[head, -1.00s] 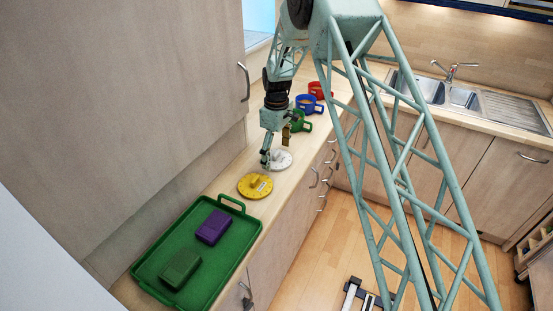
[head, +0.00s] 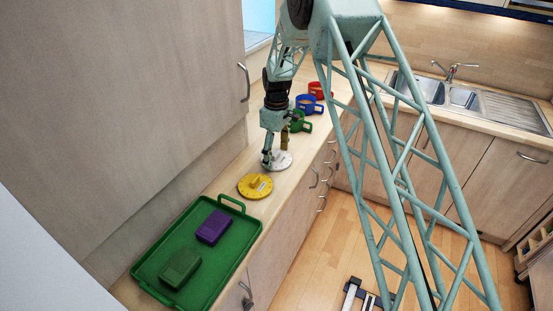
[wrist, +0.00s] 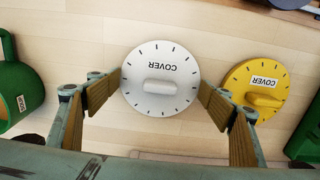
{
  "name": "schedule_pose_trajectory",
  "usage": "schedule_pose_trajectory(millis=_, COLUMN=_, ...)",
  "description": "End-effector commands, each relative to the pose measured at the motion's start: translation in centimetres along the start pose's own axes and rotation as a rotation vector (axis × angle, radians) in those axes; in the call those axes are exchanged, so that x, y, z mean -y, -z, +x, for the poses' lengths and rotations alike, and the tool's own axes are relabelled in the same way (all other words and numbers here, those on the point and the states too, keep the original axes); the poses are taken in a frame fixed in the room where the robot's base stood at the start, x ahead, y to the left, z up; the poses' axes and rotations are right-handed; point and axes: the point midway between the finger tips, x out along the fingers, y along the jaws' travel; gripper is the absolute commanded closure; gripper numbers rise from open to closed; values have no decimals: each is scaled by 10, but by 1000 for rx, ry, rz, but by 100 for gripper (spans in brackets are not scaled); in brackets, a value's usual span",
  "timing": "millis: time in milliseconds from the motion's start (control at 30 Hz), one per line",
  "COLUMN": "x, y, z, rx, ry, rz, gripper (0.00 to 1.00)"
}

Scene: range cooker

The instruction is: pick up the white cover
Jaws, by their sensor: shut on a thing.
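The white cover (head: 281,161) is a round disc with tick marks, the word COVER and a raised grip bar; it lies flat at the counter's height. In the wrist view the white cover (wrist: 160,62) is between the two wood-coloured finger pads. My gripper (head: 274,156) is at the white cover, and in the wrist view my gripper (wrist: 161,92) is shut on its rim from both sides. I cannot tell whether any gap lies under the cover.
A yellow cover (head: 255,186) lies close beside the white one. A green tray (head: 150,272) with a purple box (head: 213,227) and a green box (head: 180,268) is nearer. Green (head: 304,126), blue (head: 309,105) and red (head: 320,90) mugs stand behind.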

Motion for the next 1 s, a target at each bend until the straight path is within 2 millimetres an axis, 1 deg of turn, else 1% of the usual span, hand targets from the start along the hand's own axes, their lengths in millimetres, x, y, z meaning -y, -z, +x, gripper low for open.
schedule_pose_trajectory(millis=267, x=0, y=0, z=-3, rx=0, ry=0, rz=0, gripper=37)
schedule_pose_trajectory(millis=467, x=0, y=0, z=-16, rx=-1, ry=-1, rz=0, gripper=37)
schedule_pose_trajectory(millis=567, x=0, y=0, z=-26, rx=-1, ry=-1, rz=0, gripper=37)
schedule_pose_trajectory(millis=900, x=0, y=0, z=-74, rx=-1, ry=-1, rz=0, gripper=37)
schedule_pose_trajectory(millis=1000, x=0, y=0, z=-85, rx=-1, ry=-1, rz=0, gripper=37)
